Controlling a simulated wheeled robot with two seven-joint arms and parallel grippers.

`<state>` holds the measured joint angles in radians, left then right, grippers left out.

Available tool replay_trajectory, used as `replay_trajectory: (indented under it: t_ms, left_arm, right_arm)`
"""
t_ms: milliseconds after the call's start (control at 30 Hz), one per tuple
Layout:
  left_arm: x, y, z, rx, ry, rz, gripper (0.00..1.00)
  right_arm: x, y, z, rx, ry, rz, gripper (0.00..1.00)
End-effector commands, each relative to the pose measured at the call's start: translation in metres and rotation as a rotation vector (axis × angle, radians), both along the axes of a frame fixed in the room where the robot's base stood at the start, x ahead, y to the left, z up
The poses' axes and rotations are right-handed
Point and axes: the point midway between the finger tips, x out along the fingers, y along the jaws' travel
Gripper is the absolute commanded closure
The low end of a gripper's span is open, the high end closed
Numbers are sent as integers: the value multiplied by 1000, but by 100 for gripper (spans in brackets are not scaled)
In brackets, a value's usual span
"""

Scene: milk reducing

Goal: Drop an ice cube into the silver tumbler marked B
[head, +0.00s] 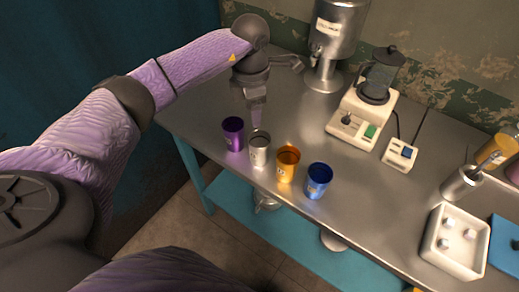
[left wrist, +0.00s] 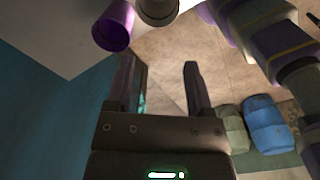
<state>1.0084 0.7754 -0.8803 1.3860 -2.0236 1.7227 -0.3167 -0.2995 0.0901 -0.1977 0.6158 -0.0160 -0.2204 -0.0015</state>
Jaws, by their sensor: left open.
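The silver tumbler (head: 259,150) stands upright near the table's front edge, between a purple tumbler (head: 233,134) and an orange tumbler (head: 287,164). Its mark is too small to read surely. Its rim also shows at the top of the left wrist view (left wrist: 158,10). My left gripper (head: 257,115) points down just behind and above the silver tumbler. In the left wrist view its fingers (left wrist: 160,80) are apart with nothing between them. Ice cubes (head: 470,234) lie in a white tray (head: 427,243) at the right. My right gripper is not in view.
A blue tumbler (head: 318,181) ends the row of cups. A metal dispenser (head: 335,40), a blender-like machine (head: 362,115) and a small switch box (head: 400,154) stand behind. A metal cup (head: 462,185) stands near the tray. The table between cups and tray is clear.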

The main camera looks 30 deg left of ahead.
Motion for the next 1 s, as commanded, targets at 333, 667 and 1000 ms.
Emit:
replay_trajectory:
  t_ms: [333, 667, 1000]
  left_arm:
    - [0, 0, 63, 1, -2, 1, 32]
    - [0, 0, 63, 1, 1, 1, 32]
    - [-9, -181, 45, -828, -177, -73, 32]
  right_arm:
    - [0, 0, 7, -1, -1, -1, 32]
    - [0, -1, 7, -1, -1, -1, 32]
    - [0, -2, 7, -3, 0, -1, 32]
